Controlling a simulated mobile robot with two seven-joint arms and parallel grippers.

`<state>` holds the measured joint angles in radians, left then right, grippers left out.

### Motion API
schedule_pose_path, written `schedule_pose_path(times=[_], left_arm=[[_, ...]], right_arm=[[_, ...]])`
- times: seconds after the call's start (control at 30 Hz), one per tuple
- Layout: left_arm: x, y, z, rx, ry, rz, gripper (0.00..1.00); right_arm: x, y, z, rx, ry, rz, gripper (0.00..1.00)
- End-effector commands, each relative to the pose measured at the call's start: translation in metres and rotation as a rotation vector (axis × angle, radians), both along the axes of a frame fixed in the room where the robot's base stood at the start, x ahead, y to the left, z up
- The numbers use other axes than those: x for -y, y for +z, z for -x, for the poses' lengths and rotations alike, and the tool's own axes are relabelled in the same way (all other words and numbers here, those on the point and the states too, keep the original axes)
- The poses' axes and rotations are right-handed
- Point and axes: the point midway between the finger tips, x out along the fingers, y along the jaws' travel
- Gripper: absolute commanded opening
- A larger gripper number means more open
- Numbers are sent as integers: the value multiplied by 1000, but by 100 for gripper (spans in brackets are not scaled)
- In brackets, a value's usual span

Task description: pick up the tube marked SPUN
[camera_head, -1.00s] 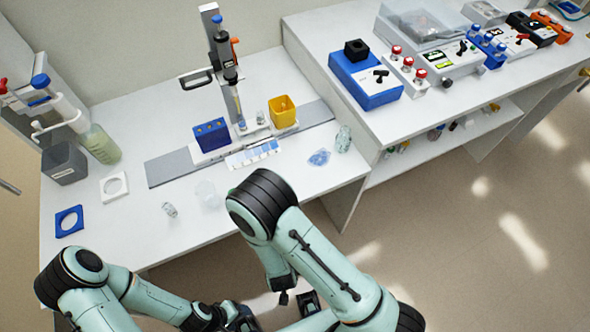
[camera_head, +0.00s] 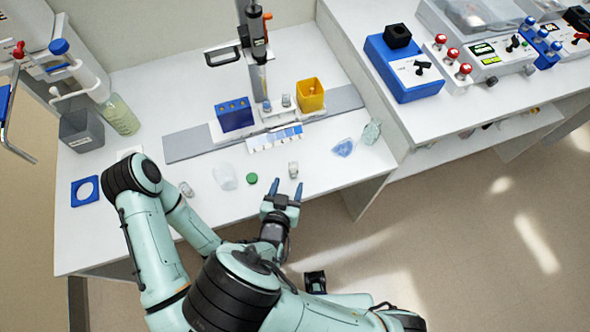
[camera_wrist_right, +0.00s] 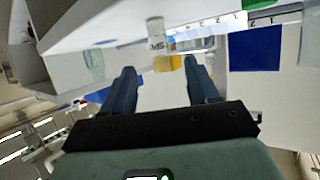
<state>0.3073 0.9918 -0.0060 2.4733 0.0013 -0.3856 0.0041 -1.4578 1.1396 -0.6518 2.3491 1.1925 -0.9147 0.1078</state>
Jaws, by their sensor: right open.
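A small clear tube with a pale cap (camera_head: 293,170) stands on the white bench near its front edge. In the right wrist view the tube (camera_wrist_right: 156,32) carries dark lettering of which only "SP" can be made out. My right gripper (camera_head: 285,188) is open and empty, its two blue fingers pointing at the tube from the front. In the right wrist view the tube shows beyond the fingertips (camera_wrist_right: 162,80), about midway between them, not touched. My left arm's elbow is at the left; I cannot make out its gripper.
A green cap (camera_head: 251,179), a clear cup (camera_head: 225,177) and another small tube (camera_head: 186,189) are left of the tube. Behind are a label strip (camera_head: 273,138), a blue rack (camera_head: 235,115) and a yellow bin (camera_head: 310,95). A crumpled blue-clear item (camera_head: 343,148) lies right.

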Motion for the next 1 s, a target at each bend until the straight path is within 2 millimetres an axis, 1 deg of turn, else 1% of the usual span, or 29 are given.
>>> schedule_pose_path(times=[0.03, 0.1, 0.27, 0.37, 0.53, 0.63, 0.73, 0.93, 0.97, 1.0], left_arm=[[0, -5, 3, -3, 0, 0, 62], [0, -8, 4, -4, 0, 0, 62], [0, -10, 5, -6, 0, 0, 62], [0, -15, 7, -8, 0, 0, 62], [0, -29, 12, -13, 0, 0, 62], [0, -31, 13, -15, 0, 0, 62], [0, -32, 13, -15, 0, 0, 62], [0, -31, 13, -15, 0, 0, 62], [0, -31, 13, -15, 0, 0, 62], [0, -31, 13, -15, 0, 0, 62]], right_arm=[[3, -7, -8, -1, -4, 1, 59], [5, -10, -17, -2, -3, 0, 59], [7, -14, -29, -1, 0, 1, 59], [9, -19, -35, -3, -1, 2, 59], [15, -37, -55, -2, -1, 1, 59], [17, -39, -67, -2, -1, 0, 59], [18, -41, -72, -2, 0, 0, 59], [18, -40, -73, -2, 1, 0, 59], [18, -40, -73, -2, 1, 0, 56], [18, -40, -73, -2, 1, 0, 43]])
